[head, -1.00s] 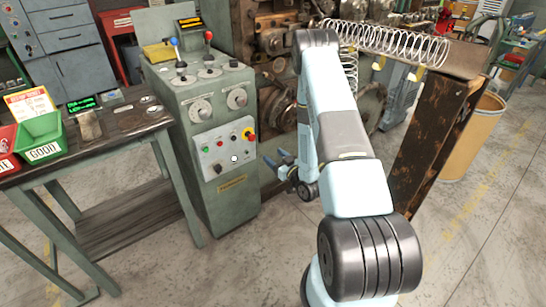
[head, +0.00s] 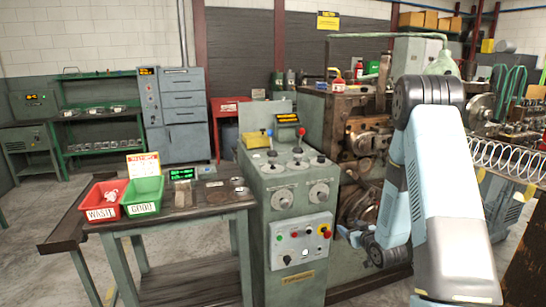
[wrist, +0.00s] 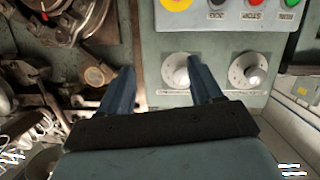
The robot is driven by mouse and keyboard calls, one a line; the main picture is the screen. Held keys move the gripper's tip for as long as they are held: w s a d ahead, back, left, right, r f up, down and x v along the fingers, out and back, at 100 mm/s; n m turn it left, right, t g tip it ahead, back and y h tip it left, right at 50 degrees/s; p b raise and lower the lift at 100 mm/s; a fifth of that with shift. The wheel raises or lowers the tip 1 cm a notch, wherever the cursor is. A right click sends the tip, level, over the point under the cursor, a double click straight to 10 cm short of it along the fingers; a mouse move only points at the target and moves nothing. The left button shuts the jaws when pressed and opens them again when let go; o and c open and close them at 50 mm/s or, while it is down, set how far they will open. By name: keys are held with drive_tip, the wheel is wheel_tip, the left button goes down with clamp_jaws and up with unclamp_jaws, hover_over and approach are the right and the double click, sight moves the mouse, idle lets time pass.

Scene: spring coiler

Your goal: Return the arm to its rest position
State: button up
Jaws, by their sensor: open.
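My arm stands at the right in the head view, its pale blue links bent in front of the coiling machine (head: 365,140). My gripper (head: 350,235) is low, just right of the green control cabinet (head: 290,255). In the wrist view my gripper (wrist: 160,80) has its two dark blue fingers apart, with nothing between them. Beyond the fingers, the cabinet's front shows with two white dials (wrist: 178,72) and several buttons. In the head view one of my links hides part of the machine.
A bench (head: 215,207) at the left carries a red WASTE bin (head: 103,200) and a green GOOD bin (head: 143,196). A long spring (head: 510,158) lies at the right. Open floor (head: 40,265) shows at the far left.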

drive_tip(key=s+r+m+g+h, duration=0.15)
drive_tip(key=s+r, duration=0.35)
drive_tip(key=r, duration=0.7)
drive_tip(key=s+r+m+g+h, duration=0.1)
drive_tip(key=s+r+g+h, duration=0.35)
drive_tip(key=r, duration=0.75)
drive_tip(key=s+a+r+g, duration=0.1)
drive_tip(key=s+r, duration=0.2)
drive_tip(key=s, duration=0.7)
drive_tip(key=s+a+r+m+g+y, duration=0.1)
drive_tip(key=s+a+r, duration=0.1)
drive_tip(key=s, duration=0.7)
drive_tip(key=s+a+r+m+g+y, duration=0.1)
drive_tip(key=s+a+r, duration=0.1)
drive_tip(key=s, duration=0.8)
drive_tip(key=shift+v, duration=0.95)
